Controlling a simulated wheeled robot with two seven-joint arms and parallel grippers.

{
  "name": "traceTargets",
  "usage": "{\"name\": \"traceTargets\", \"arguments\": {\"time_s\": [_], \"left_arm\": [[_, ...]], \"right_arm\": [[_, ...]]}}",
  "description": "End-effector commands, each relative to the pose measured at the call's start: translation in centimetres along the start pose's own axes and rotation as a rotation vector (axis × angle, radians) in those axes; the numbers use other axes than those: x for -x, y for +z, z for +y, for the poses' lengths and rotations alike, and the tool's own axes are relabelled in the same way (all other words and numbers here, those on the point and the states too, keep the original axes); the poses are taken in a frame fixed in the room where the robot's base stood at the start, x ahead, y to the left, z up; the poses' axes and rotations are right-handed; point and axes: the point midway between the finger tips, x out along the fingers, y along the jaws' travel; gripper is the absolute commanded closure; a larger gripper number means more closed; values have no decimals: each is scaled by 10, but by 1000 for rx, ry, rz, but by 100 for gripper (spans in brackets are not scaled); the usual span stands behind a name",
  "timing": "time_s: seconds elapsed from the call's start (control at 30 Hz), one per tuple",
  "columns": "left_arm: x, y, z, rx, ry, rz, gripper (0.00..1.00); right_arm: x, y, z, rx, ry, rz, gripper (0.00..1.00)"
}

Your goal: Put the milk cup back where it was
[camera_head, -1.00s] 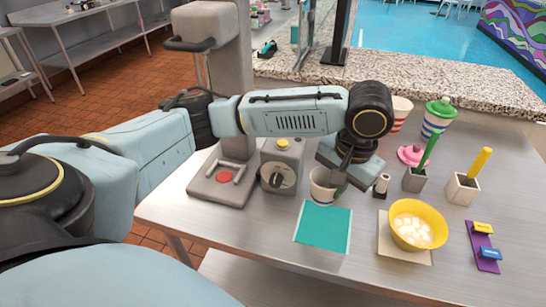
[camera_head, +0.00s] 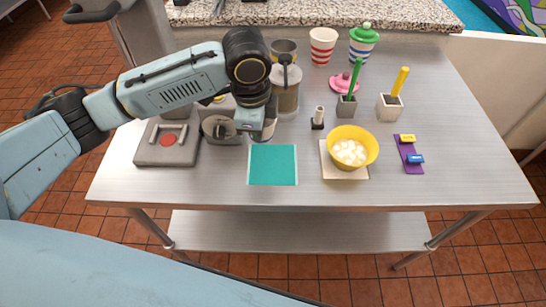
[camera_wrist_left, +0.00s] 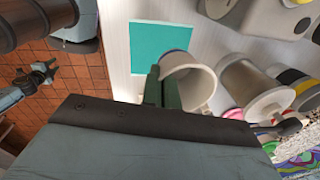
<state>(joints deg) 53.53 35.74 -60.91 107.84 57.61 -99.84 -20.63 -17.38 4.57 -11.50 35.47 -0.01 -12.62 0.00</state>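A pale cup (camera_wrist_left: 203,88), which I take for the milk cup, is at my left gripper (camera_wrist_left: 160,84) in the left wrist view. The two dark green fingers sit close together across its wall, one outside and one overlapping its opening. They look shut on it. In the head view the cup (camera_head: 269,129) is mostly hidden by my left gripper (camera_head: 262,128), just behind the teal mat (camera_head: 272,165). I cannot tell whether its base touches the table.
A grey machine with a red button (camera_head: 166,140) stands left. A pale canister (camera_head: 287,98) is close behind the gripper. A yellow bowl (camera_head: 366,138) with white pieces stands right, with a purple strip (camera_head: 408,155) beyond. Striped cups (camera_head: 322,47) stand behind. The table's front is clear.

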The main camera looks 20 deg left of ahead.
Motion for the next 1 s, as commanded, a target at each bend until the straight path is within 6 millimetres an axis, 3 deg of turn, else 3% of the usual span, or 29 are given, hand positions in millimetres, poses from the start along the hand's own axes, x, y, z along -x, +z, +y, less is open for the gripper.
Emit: {"name": "traceTargets", "arguments": {"time_s": [0.2, 0.4, 0.7, 1.0], "left_arm": [[2, -11, 0, -367, 11, 46, 100], [0, -15, 0, -529, 15, 63, 100], [-49, -14, 6, -552, 18, 65, 100], [-77, -13, 10, -552, 17, 64, 100]], "right_arm": [[14, -2, 0, 0, 0, 1, 64], [18, -3, 0, 0, 0, 3, 64], [16, -4, 1, -1, 1, 4, 64], [15, -5, 1, -1, 1, 5, 64]]}}
